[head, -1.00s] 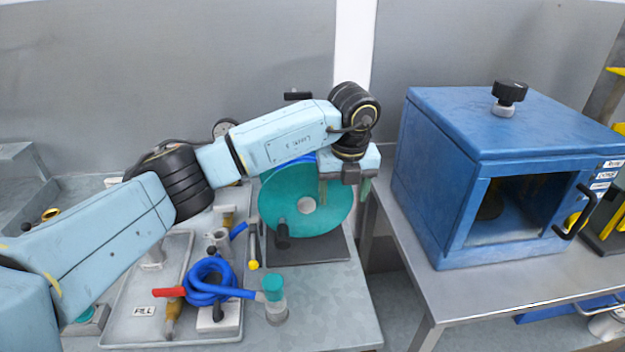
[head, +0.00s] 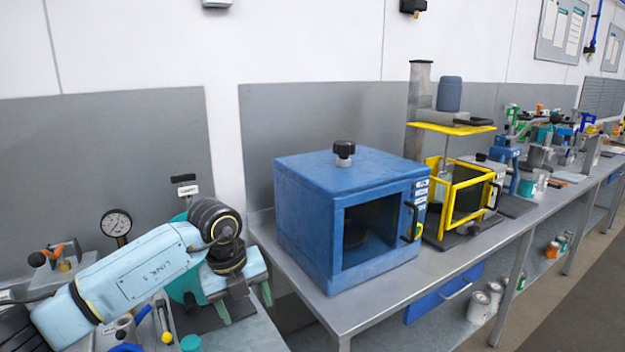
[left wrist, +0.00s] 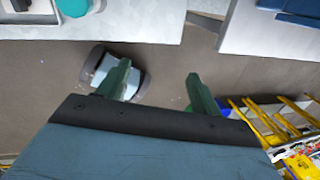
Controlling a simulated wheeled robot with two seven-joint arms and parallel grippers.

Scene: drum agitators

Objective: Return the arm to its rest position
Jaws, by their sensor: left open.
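My left arm comes in from the lower left in the head view, its light blue link reaching up to a black wrist joint. My left gripper (head: 243,305) hangs below that joint with green fingers spread apart and nothing between them. It is in front of a teal round disc (head: 180,287), which the arm mostly hides. In the left wrist view the two fingers (left wrist: 160,88) are apart and empty, above the floor beside the bench edges. My right gripper is not in view.
A blue box with a dark window (head: 345,215) stands on the metal bench right of my gripper. A yellow-framed machine (head: 460,195) stands beyond it. A pressure gauge (head: 116,223) is behind the arm. A gap separates the two benches.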

